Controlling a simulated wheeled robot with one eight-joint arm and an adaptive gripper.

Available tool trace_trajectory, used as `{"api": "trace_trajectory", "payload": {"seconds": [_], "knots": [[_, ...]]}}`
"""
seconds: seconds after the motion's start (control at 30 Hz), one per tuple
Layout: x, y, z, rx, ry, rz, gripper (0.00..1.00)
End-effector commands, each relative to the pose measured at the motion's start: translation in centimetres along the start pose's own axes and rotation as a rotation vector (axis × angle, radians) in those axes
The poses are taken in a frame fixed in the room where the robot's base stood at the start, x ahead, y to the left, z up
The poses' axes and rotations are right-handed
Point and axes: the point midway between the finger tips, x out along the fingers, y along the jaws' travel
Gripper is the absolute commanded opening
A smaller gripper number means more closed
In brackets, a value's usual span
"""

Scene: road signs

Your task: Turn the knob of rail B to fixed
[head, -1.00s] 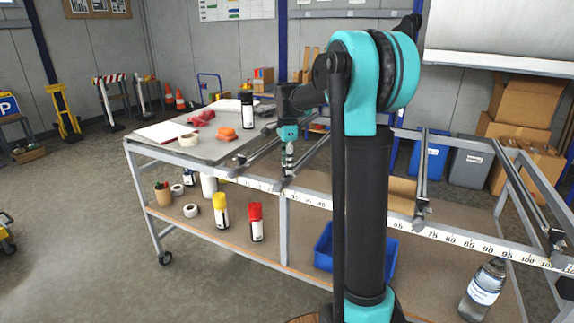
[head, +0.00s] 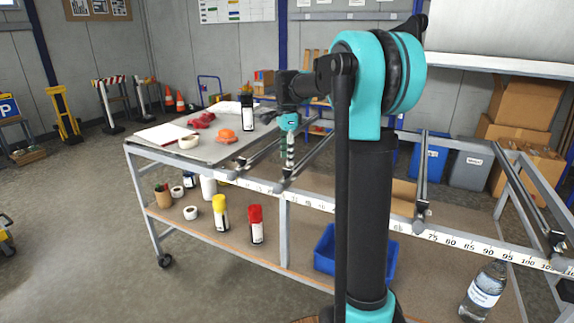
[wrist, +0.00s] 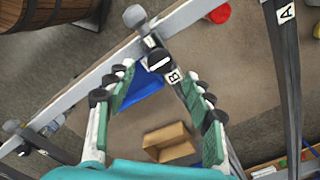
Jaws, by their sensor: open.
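Rail B (wrist: 184,95) carries a white "B" label near its end in the wrist view. Its round black knob (wrist: 158,62) has a white line on top and lies just beyond my fingertips, between their lines, with a gap on both sides. In the head view rail B (head: 318,150) runs back from the front bar, and its knob cannot be made out behind my gripper. My gripper (head: 288,170) points down there at the rail's front end. In the wrist view my gripper (wrist: 160,76) is open and empty, with green pads on both fingers.
Rail A (wrist: 287,60) runs alongside on the right in the wrist view. The front bar (head: 450,237) bears a number scale. Below, a shelf holds a red can (head: 256,224), a yellow can (head: 220,213) and a blue bin (head: 323,262). A bottle (head: 484,290) stands at right.

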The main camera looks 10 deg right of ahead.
Motion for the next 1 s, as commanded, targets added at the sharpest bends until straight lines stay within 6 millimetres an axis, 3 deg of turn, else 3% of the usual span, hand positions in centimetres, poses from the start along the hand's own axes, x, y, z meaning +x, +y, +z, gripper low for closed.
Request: {"api": "trace_trajectory", "payload": {"seconds": [0.2, 0.43, 0.83, 1.0], "knots": [[-4.4, 0.0, 0.0, 0.000, 0.000, 0.000, 0.53], [-7.0, 0.0, 0.0, 0.000, 0.000, 0.000, 0.53], [-7.4, 0.0, 0.0, -0.001, 0.000, 0.000, 0.53], [-5.4, 1.7, -0.3, -0.101, 0.003, -0.026, 0.53]]}}
